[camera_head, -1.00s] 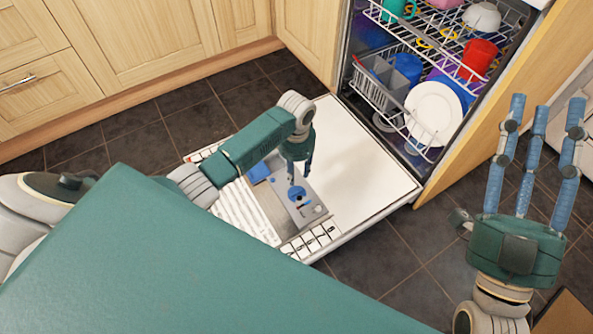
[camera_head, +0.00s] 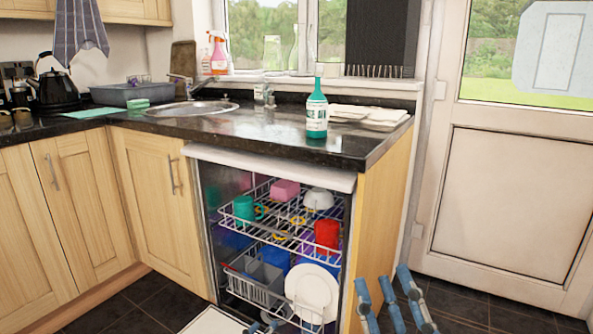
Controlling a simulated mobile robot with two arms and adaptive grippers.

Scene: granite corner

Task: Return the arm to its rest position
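My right gripper (camera_head: 390,298) shows at the bottom edge, right of the dishwasher. Its blue fingers point up, spread apart, with nothing between them; the palm is cut off by the frame.
The upper rack (camera_head: 285,241) holds a green mug (camera_head: 243,208), a red cup (camera_head: 326,236) and bowls. The lower rack holds a white plate (camera_head: 312,291). The black counter (camera_head: 240,133) bears a green bottle (camera_head: 317,110). Dark floor lies by the door (camera_head: 510,190).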

